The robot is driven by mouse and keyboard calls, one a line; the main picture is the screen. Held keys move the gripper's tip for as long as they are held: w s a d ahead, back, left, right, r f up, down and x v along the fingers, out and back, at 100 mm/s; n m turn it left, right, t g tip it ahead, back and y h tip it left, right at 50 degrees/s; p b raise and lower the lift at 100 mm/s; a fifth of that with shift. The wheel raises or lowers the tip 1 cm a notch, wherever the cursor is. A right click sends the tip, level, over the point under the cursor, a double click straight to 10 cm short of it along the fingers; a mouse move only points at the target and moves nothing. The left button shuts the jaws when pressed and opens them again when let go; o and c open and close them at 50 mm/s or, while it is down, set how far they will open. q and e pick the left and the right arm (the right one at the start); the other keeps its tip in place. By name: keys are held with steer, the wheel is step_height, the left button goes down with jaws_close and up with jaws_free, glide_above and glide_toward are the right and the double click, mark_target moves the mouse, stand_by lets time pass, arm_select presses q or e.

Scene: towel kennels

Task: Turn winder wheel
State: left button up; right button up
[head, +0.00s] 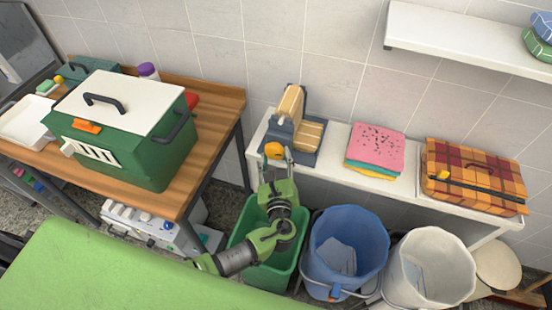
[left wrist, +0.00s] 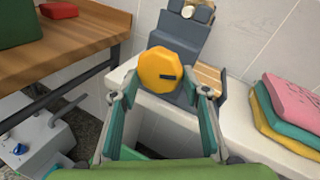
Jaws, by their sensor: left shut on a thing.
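The winder is a blue-grey device (head: 306,142) with a tan roll, standing at the left end of the white shelf. Its yellow-orange wheel (head: 273,150) is on the front left side. In the left wrist view the wheel (left wrist: 164,69) is a faceted knob with a dark slot, between my fingertips. My left gripper (head: 275,158) reaches up from below and is shut on the wheel; its two fingers (left wrist: 163,95) also show in the left wrist view, one on each side. My right gripper is in neither view.
A green carrier (head: 140,150) stands on the wooden table (head: 215,120) at left. Folded cloths (head: 375,148) and a plaid case (head: 470,175) lie on the white shelf (head: 400,190). Green (head: 240,225), blue (head: 365,235) and white (head: 455,250) buckets stand below.

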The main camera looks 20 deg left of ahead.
arm_select(q)
steer(key=shift+w+r, duration=0.1)
steer(key=o, duration=1.1)
steer(key=v, duration=1.2)
